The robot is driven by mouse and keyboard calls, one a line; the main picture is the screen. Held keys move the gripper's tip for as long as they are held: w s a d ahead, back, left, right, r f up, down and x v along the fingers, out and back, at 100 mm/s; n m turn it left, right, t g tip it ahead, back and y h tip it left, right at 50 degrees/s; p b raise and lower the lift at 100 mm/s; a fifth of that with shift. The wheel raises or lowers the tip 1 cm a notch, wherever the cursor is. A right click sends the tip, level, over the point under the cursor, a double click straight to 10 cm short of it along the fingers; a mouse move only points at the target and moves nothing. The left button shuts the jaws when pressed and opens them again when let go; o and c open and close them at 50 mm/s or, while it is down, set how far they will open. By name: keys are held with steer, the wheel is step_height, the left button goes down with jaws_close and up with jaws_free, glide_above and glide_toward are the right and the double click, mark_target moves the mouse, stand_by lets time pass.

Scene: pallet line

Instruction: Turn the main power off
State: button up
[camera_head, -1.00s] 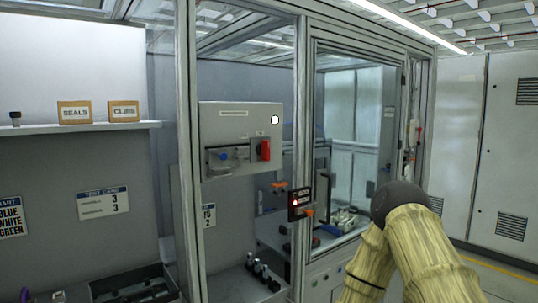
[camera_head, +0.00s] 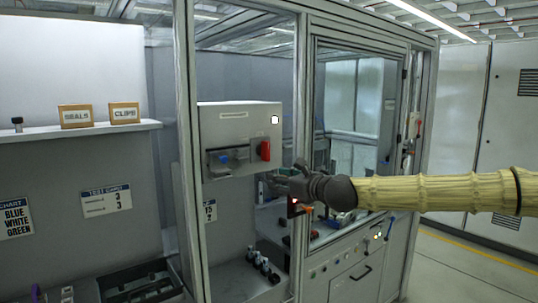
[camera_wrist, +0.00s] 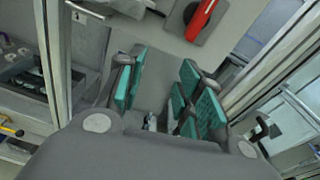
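A grey control box (camera_head: 240,120) hangs inside the framed cabinet. On its right side is a red rotary switch handle (camera_head: 264,150), upright in the head view. In the wrist view the red handle (camera_wrist: 201,17) sits on a dark plate at the top, beyond the fingers. My gripper (camera_head: 277,178) is just below and right of the handle in the head view, apart from it. In the wrist view my gripper (camera_wrist: 165,80) has its teal-padded fingers spread with nothing between them. Any lettering by the switch is too small to read.
An upright aluminium post (camera_head: 301,90) stands just right of the box. A small dark panel (camera_head: 294,207) with a red light is partly behind my gripper. A blue-knobbed part (camera_head: 225,158) sits left of the handle. Small dark-topped items (camera_head: 262,265) stand below.

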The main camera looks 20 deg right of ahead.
steer(key=m+t, duration=0.1)
steer(key=m, duration=0.1)
glide_toward(269, 150)
steer(key=shift+p+x, duration=1.9)
steer(key=shift+x, duration=3.05)
steer(key=shift+c, duration=0.4)
jaws_close()
